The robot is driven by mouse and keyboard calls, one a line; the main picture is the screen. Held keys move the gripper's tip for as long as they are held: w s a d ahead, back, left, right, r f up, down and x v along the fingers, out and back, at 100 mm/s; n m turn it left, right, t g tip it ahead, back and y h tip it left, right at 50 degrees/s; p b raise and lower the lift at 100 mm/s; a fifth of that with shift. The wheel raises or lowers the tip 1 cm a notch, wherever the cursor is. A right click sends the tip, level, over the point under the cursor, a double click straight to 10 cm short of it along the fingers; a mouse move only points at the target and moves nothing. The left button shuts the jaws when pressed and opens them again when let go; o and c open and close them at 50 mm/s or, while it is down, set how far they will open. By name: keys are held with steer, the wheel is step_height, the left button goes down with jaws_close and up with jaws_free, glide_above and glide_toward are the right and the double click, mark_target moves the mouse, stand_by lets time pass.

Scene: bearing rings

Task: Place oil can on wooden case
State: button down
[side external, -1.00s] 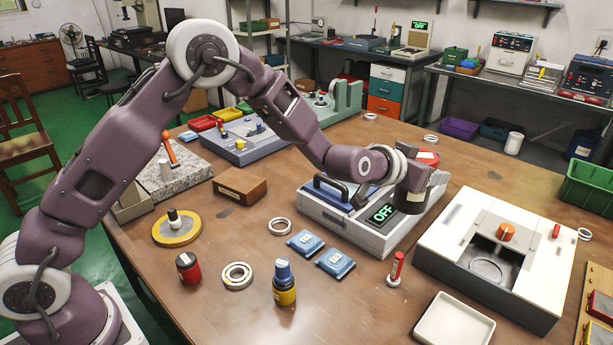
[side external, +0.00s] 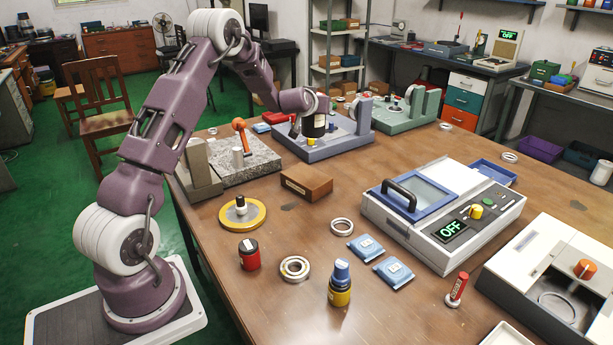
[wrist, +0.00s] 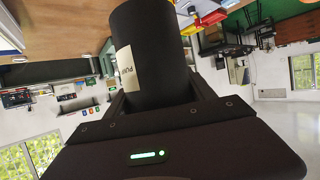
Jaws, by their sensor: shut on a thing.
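My gripper (side external: 312,112) is shut on a dark cylinder (wrist: 150,45) with a pale label, which fills the upper middle of the wrist view. In the side view it is over the blue-grey fixture at the back, and the cylinder is hard to tell from the gripper body. I cannot tell for sure whether the cylinder is the oil can. The brown wooden case (side external: 306,182) lies shut on the table, in front of the fixture, with a clear top. A bottle with a blue top and yellow base (side external: 340,284) stands upright near the front.
The blue-grey fixture (side external: 345,143) and a granite block (side external: 255,165) with an orange lever stand behind the case. A yellow disc (side external: 243,214), red can (side external: 249,254), bearing rings (side external: 294,269) and blue packets (side external: 394,274) lie in front. A machine reading OFF (side external: 440,220) stands right.

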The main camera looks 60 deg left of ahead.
steer(key=s+a, duration=0.1)
steer(key=a, duration=0.1)
glide_above(308, 171)
step_height(308, 171, down, 15)
steer(key=shift+w+a+r, duration=0.1)
steer(key=shift+a, duration=0.05)
steer(key=shift+c, duration=1.6)
jaws_free()
steer(key=shift+f, duration=0.2)
